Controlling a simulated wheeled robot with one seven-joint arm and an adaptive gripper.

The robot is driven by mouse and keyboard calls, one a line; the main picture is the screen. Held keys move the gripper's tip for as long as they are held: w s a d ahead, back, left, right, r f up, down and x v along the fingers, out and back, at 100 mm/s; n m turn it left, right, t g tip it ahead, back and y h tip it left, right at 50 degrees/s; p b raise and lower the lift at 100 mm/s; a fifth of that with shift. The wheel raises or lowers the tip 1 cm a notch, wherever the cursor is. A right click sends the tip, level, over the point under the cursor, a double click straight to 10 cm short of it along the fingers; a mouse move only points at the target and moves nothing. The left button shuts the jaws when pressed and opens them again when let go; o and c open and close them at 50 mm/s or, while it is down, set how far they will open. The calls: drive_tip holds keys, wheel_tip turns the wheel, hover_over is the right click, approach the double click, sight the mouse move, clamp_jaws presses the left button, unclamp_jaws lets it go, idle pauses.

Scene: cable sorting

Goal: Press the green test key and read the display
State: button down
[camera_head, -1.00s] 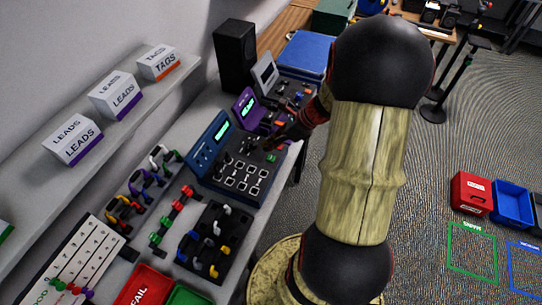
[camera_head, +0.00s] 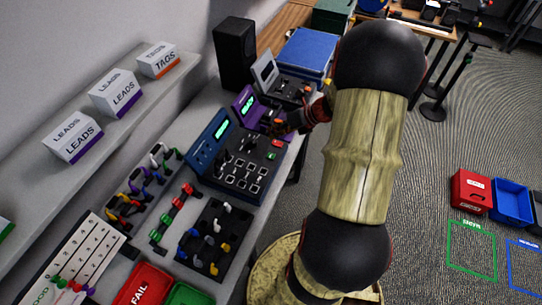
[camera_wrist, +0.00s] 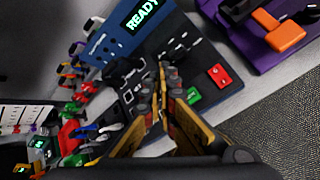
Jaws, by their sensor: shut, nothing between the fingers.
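The blue tester (camera_head: 207,143) stands on the bench, with a dark panel of sockets and switches in front of its display. The display also shows in the wrist view (camera_wrist: 139,13) and reads READY in green. The green test key (camera_wrist: 192,95) sits beside a larger red key (camera_wrist: 219,76); the green key also shows in the head view (camera_head: 271,156). My gripper (camera_wrist: 160,85) is shut and empty. In the wrist view its fingertips appear just left of the green key; their height above the panel is unclear. In the head view my gripper (camera_head: 280,128) is above the tester's far right side.
A purple device (camera_head: 244,103) with an orange part stands just beyond the tester. Cable racks, a red FAIL tray (camera_head: 143,287) and a green tray lie nearer. A black speaker (camera_head: 234,52) stands behind. Open floor lies right of the bench.

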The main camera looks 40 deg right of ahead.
drive_tip(key=b, duration=0.7)
hover_over(272, 154)
wheel_tip(272, 154, down, 7)
drive_tip(key=shift+r, duration=0.1)
drive_tip(key=shift+f, duration=0.9)
drive_tip(key=shift+f, duration=0.15)
drive_tip(key=shift+f, duration=0.25)
drive_tip(key=shift+f, duration=0.4)
idle(1.0)
drive_tip(key=shift+r, duration=0.1)
drive_tip(key=shift+r+p, duration=0.7)
drive_tip(key=shift+p, duration=0.05)
drive_tip(key=shift+r, duration=0.1)
